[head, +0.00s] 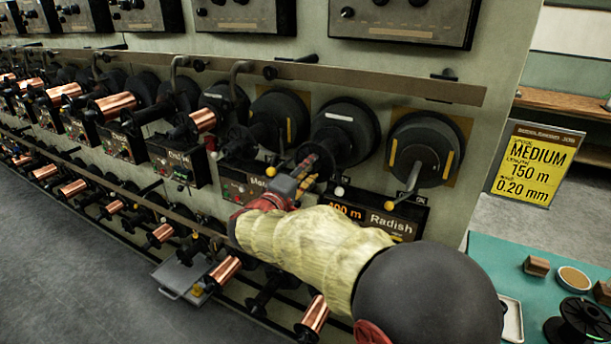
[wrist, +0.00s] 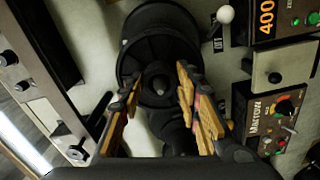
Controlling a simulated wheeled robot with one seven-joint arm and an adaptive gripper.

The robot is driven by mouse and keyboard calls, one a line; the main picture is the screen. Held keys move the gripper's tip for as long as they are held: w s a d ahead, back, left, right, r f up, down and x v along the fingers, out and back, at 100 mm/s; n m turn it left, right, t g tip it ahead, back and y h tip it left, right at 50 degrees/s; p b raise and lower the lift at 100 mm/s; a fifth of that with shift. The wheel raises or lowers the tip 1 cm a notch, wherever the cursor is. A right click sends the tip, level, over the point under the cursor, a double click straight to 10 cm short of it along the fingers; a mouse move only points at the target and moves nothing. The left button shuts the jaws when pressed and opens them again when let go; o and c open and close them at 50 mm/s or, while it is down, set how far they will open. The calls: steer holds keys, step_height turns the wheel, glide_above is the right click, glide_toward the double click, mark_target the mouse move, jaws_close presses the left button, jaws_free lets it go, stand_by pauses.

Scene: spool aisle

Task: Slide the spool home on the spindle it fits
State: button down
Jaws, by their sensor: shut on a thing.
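My gripper (head: 303,178) reaches up to the lower machine wall, under a large black disc with a white mark (head: 348,130). In the wrist view its two yellow-padded fingers (wrist: 158,100) are shut on a black spool (wrist: 158,75), one finger at each side. The spool's round hub faces the camera. Whether a spindle is inside it is hidden. A yellow sign (head: 527,165) reads MEDIUM, 150 m, 0.20 mm.
A control box marked Radish (head: 385,222) sits below the right discs. A brown rail (head: 380,82) runs above the spindles. Rows of copper spools (head: 110,105) fill the left. A green table (head: 490,255) at lower right carries another black spool (head: 582,318).

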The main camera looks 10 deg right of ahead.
steer(key=shift+w+d, duration=0.2)
steer(key=c, duration=1.2)
jaws_free()
